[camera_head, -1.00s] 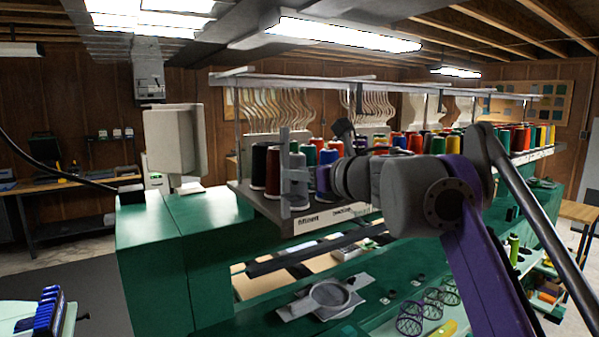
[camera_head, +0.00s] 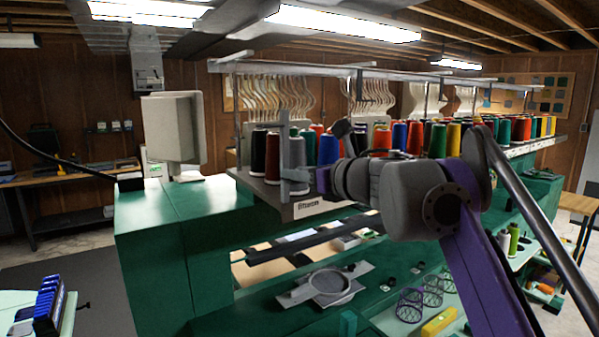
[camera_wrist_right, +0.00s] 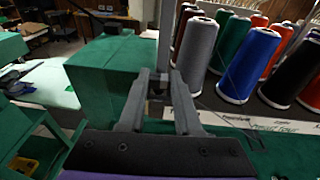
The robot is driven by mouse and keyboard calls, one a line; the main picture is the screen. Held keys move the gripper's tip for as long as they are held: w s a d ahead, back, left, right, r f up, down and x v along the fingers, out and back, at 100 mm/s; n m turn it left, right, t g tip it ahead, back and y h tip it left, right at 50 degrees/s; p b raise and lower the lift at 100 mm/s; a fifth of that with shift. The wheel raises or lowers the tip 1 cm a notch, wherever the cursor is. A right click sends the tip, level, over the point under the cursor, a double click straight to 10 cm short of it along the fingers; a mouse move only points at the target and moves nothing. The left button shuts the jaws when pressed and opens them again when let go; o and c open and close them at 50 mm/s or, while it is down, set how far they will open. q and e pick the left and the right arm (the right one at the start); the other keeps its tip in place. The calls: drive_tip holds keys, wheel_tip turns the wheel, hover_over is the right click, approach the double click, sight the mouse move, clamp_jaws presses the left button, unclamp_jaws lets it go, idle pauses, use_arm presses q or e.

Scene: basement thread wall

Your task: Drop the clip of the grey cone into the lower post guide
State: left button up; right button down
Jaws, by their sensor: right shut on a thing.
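My right gripper (camera_head: 287,182) reaches in from the right to a slim grey upright post (camera_head: 284,135) at the near left end of the thread rack. In the right wrist view its jaws (camera_wrist_right: 160,88) are shut on a small dark piece, which looks like the clip (camera_wrist_right: 156,81); the fingers hide most of it. The post (camera_wrist_right: 166,40) rises directly behind the fingertips. The grey cone (camera_wrist_right: 197,50) stands upright just right of the post, and also shows in the head view (camera_head: 297,150). I cannot make out the lower post guide or the thread. My left gripper is not in view.
Black, red, green and blue cones crowd the rack beside the gripper, the blue cone (camera_wrist_right: 250,65) among the closest. The rack's front edge (camera_head: 320,205) lies below my wrist. A green machine body (camera_head: 170,230) stands left, with free space above it. A hoop (camera_head: 328,285) lies below.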

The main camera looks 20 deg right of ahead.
drive_tip(key=shift+f, duration=0.15)
idle(0.4)
drive_tip(key=c, duration=0.5)
unclamp_jaws()
drive_tip(key=shift+s, duration=0.1)
drive_tip(key=v, duration=1)
drive_tip(key=shift+s, duration=0.3)
